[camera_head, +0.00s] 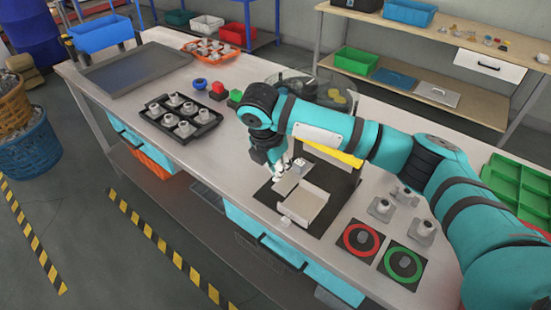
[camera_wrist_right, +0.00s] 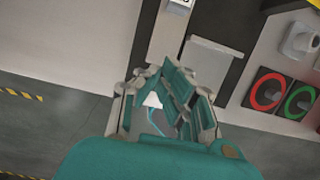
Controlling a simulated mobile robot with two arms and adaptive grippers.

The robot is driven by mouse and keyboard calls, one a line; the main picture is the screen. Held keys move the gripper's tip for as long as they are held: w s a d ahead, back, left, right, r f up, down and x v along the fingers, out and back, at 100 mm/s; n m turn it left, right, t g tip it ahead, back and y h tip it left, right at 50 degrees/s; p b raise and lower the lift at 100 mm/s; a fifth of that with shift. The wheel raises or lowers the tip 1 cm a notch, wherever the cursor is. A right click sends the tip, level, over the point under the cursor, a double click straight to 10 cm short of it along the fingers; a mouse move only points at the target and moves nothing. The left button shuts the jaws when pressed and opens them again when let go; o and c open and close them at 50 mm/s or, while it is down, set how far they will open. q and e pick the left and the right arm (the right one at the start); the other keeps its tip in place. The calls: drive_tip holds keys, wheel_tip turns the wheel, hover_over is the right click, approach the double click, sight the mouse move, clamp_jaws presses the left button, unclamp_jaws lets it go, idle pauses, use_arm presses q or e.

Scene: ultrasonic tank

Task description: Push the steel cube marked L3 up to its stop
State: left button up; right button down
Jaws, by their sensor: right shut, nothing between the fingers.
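A small pale steel cube (camera_wrist_right: 180,4) with a dark mark on its face is cut off by the top edge of the right wrist view. Its mark is too small to read surely. It sits on a pale strip (camera_wrist_right: 165,38), which also shows in the head view (camera_head: 289,180). My right gripper (camera_head: 280,170) is shut and empty, low over the far end of the strip; in the head view it largely hides the cube. I cannot tell whether it touches the cube. The stop cannot be made out clearly. My left gripper is not in view.
A pale plate (camera_head: 303,207) lies beside the strip on a dark mat. Red (camera_head: 362,239) and green (camera_head: 404,258) ring markers and several steel parts are to the right. A black tray (camera_head: 181,119) of parts stands to the left. The table's front edge is close.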

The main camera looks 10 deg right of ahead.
sight(296, 164)
drive_tip(key=p+x, duration=0.1)
drive_tip(key=x, duration=0.4)
drive_tip(key=shift+w+d+f, duration=0.1)
drive_tip(key=shift+d, duration=0.05)
drive_tip(key=shift+w+d+p, duration=0.35)
drive_tip(key=shift+w+d, duration=0.4)
drive_tip(key=shift+d, duration=0.2)
drive_tip(key=shift+w+d, duration=0.4)
drive_tip(key=shift+d, duration=0.1)
drive_tip(key=shift+w+d+p, duration=0.45)
drive_tip(key=shift+w+d, duration=0.45)
drive_tip(key=shift+d, duration=0.2)
drive_tip(key=shift+w+d, duration=0.25)
drive_tip(key=shift+d, duration=0.05)
